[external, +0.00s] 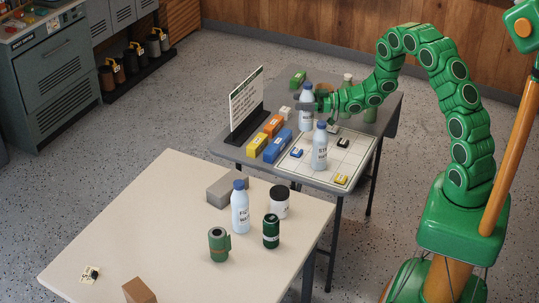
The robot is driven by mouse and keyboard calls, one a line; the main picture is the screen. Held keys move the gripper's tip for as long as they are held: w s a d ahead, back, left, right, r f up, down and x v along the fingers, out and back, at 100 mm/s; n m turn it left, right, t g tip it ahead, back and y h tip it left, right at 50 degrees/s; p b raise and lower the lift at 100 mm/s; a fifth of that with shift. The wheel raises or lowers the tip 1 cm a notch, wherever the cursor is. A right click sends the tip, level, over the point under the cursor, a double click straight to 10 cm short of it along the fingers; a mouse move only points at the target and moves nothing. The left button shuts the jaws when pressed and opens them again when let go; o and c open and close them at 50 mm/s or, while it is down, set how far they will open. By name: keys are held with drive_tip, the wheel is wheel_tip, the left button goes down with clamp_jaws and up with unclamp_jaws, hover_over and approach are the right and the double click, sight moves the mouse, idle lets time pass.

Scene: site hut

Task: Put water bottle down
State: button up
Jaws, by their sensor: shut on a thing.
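My gripper (310,107) reaches in from the right over the grey table and is shut on a water bottle (306,121) with a blue cap. The bottle is upright above the far part of the table; I cannot tell whether its base touches anything. The fingers hide part of its middle. A second, similar water bottle (320,152) stands upright on the white gridded board (349,161), in front of the held one. A third water bottle (240,213) stands on the cream table (160,215) nearer the camera.
A sign (246,100), orange boxes (273,126) and a blue box (277,146) are left of the board. Small items lie on the board, including a yellow one (341,180). Cans and a grey block (225,191) share the cream table, whose left part is mostly clear.

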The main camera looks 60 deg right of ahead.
sight(301, 119)
drive_tip(key=shift+f, duration=4)
drive_tip(key=o, duration=1.4)
drive_tip(key=shift+o, duration=0.2)
drive_tip(key=v, duration=1.2)
